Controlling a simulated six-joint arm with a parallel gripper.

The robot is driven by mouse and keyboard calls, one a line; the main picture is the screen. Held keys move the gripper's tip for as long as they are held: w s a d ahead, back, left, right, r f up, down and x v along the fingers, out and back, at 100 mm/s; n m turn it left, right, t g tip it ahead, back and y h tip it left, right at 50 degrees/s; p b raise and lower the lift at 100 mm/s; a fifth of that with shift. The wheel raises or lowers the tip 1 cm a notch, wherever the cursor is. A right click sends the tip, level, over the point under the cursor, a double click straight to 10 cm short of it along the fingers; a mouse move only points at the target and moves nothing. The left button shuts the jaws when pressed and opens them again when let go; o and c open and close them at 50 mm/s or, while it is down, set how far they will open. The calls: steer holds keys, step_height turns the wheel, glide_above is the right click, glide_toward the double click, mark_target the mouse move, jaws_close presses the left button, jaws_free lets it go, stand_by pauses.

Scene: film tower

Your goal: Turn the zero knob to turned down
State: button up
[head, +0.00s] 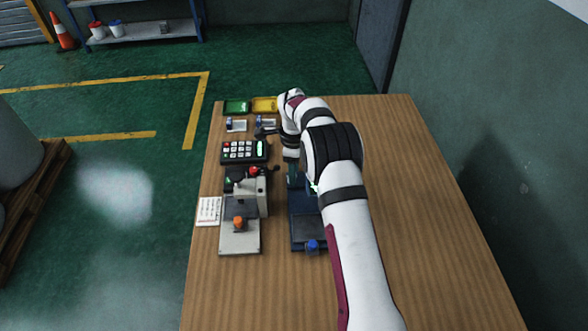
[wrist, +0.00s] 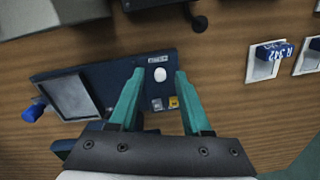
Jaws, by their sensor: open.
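A dark blue instrument (wrist: 135,75) lies on the wooden table, and also shows in the head view (head: 294,222), partly behind my arm. It has a dark square plate (wrist: 70,96) and a blue knob (wrist: 33,112) on its far-left end; that knob is at the near end in the head view (head: 312,247). A white rounded part (wrist: 160,74) sits on its panel under a small unreadable label. I cannot tell from markings which part is the zero knob. My gripper (wrist: 159,80) is open, with teal fingers on either side of the white part; contact is unclear.
Left of the instrument stand a grey device with an orange knob (head: 238,222) and a keypad (head: 244,151). Small white holders with blue tags (wrist: 266,60) and green and yellow trays (head: 237,107) lie farther back. The table's right side (head: 420,200) is clear.

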jaws_close()
stand_by(0.4)
steer(key=n, duration=0.4)
steer(key=shift+n, duration=1.8)
jaws_free()
